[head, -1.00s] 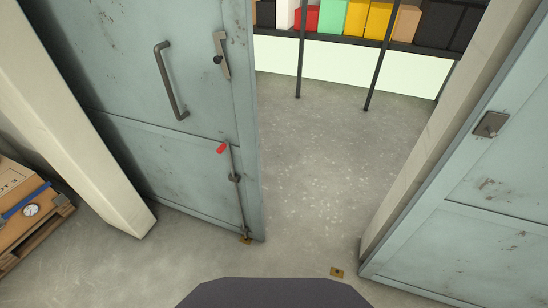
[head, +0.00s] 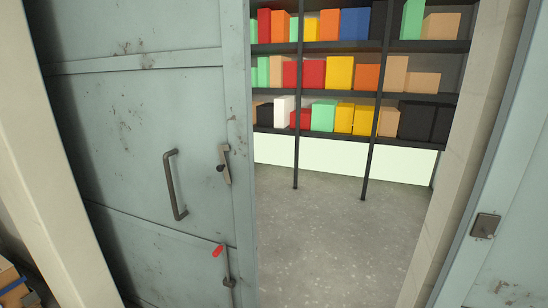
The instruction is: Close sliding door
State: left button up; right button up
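A grey-blue metal sliding door (head: 140,150) fills the left of the head view. It bears a dark pull handle (head: 175,185), a latch (head: 224,165) near its right edge, and a lower bolt with a red grip (head: 217,251). A wide opening lies between this door's right edge and a second grey-blue panel (head: 520,215) at the right. That panel carries a small dark catch plate (head: 485,226). The door stands open. Neither of my grippers shows in the view.
Behind the opening a dark shelf rack (head: 400,88) holds several coloured boxes. Bare concrete floor (head: 330,240) lies in the opening. A pale post (head: 35,190) stands at the left, with part of a cardboard box (head: 10,285) at the lower left corner.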

aim_at(143, 95)
jog(key=u, duration=1.25)
